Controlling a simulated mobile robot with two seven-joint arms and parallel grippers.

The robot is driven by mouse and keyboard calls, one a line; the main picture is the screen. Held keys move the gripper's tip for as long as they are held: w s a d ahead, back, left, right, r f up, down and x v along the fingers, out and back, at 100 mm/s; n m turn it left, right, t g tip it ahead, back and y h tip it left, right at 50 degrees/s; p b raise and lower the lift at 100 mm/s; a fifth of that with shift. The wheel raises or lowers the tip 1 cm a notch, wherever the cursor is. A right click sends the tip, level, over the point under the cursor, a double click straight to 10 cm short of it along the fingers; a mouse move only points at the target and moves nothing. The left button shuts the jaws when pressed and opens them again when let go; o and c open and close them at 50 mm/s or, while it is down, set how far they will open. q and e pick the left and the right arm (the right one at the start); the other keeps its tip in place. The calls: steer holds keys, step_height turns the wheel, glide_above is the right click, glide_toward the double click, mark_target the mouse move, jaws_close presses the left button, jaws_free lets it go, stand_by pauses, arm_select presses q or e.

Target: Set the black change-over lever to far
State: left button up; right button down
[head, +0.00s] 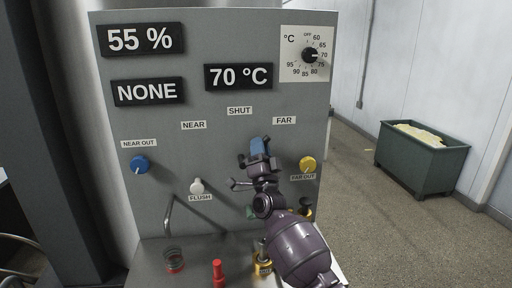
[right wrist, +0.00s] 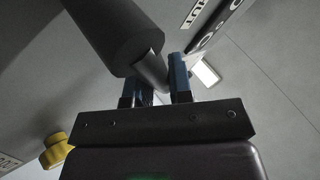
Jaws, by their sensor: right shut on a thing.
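My right gripper (head: 260,150) is up against the grey panel (head: 230,20), below the SHUT label (head: 239,111) and left of the FAR label (head: 284,120). In the right wrist view its two blue fingers (right wrist: 160,80) are shut on a dark bar, which I take to be the black change-over lever (right wrist: 108,35). The lever's thick dark round part rises to the upper left there. In the head view my gripper and arm hide the lever, so its exact setting cannot be read. My left gripper is not in view.
A blue knob (head: 139,164) is at the left, a white flush knob (head: 197,186) lower middle, and a yellow knob (head: 307,164) close right of my gripper. A temperature dial (head: 310,55) is top right. A green bin (head: 422,165) stands on the floor at right.

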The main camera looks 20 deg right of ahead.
steer(key=shift+d+f+m+h, duration=0.15)
steer(key=shift+f+m+h, duration=0.1)
steer(key=shift+m+h, duration=0.5)
steer(key=c, duration=1)
jaws_free()
steer(key=shift+c, duration=0.2)
steer(key=shift+s, duration=0.1)
steer(key=v, duration=1)
steer(key=shift+s+b, duration=0.3)
steer(key=shift+b, duration=0.15)
steer(key=shift+f, duration=0.1)
